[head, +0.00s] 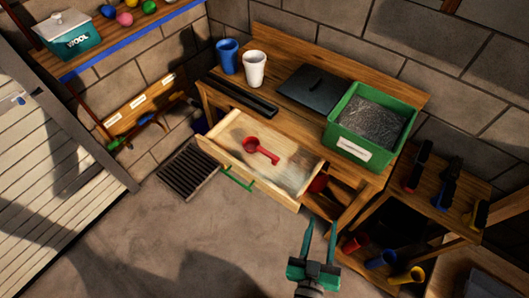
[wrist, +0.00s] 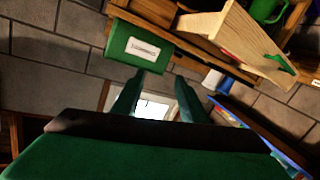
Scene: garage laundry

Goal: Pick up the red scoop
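The red scoop (head: 260,149) lies inside the open wooden drawer (head: 224,158) of the workbench in the head view. Its round bowl is at the left and its handle points right and toward the front. My gripper (head: 321,228) is teal and open, with nothing between its fingers. It is in front of the bench, to the right of and below the drawer in the picture, apart from the scoop. In the wrist view my gripper (wrist: 157,88) also shows open fingers, and the drawer (wrist: 232,40) appears at the upper right. I cannot make out the scoop clearly there.
On the bench stand a green bin (head: 341,137), a dark flat lid (head: 308,88), a white cup (head: 254,69) and a blue cup (head: 228,56). A shelf unit (head: 447,226) with tools and cups is at the right. The floor (head: 170,238) before the drawer is clear.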

